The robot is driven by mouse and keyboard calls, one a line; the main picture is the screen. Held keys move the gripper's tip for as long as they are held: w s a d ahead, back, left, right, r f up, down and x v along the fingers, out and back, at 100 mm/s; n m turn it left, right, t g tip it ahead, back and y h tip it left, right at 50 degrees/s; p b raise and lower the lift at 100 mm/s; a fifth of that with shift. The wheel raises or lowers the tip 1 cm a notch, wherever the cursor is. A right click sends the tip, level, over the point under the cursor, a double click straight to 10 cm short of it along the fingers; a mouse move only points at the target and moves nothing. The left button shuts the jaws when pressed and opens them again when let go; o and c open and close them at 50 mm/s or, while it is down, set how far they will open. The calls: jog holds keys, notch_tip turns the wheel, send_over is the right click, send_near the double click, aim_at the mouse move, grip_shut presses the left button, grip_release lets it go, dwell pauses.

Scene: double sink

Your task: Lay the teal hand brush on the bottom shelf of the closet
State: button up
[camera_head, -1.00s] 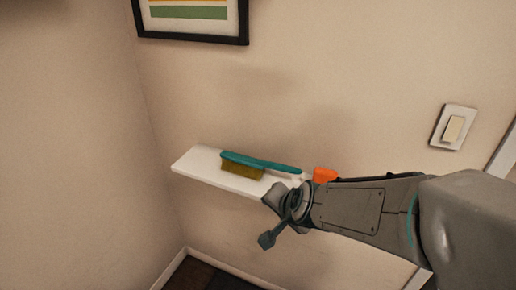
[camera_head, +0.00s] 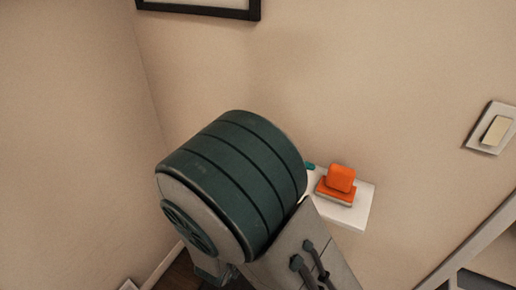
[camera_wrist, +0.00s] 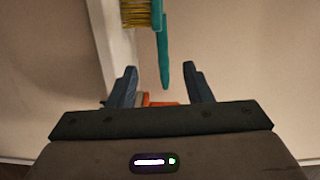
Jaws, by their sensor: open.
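The teal hand brush (camera_wrist: 162,50) shows in the wrist view, its handle pointing down between my fingers and its yellow bristles to the upper left. It is on the white wall shelf (camera_wrist: 118,52). In the head view my own arm hides most of it, and only a small teal bit (camera_head: 309,166) shows beside the arm. My gripper (camera_wrist: 158,80) is open in the wrist view, its fingertips on either side of the handle's end. Whether they touch it I cannot tell. The gripper is hidden in the head view. No closet can be made out for certain.
An orange object (camera_head: 338,186) sits on the right end of the shelf, close to the brush; its edge shows between my fingers in the wrist view. A light switch (camera_head: 492,129) and a pale frame edge (camera_head: 470,245) are to the right. A picture frame (camera_head: 200,10) hangs above.

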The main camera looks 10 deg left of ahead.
jog(key=p+x, duration=0.1)
jog(key=x, duration=0.3)
jog(key=p+x, duration=0.1)
jog(key=x, duration=0.3)
jog(key=shift+w+d+r, duration=0.15)
jog(key=shift+w+d, duration=0.1)
jog(key=shift+d, duration=0.1)
jog(key=p+x, duration=0.1)
jog(key=x, duration=0.1)
jog(key=p+x, duration=0.1)
jog(key=x, duration=0.1)
jog(key=shift+w+d+r+p, duration=0.1)
jog(key=shift+w+d+p, duration=0.1)
jog(key=shift+d+p, duration=0.1)
jog(key=shift+w+d, duration=0.1)
jog(key=shift+w, duration=0.2)
grip_shut()
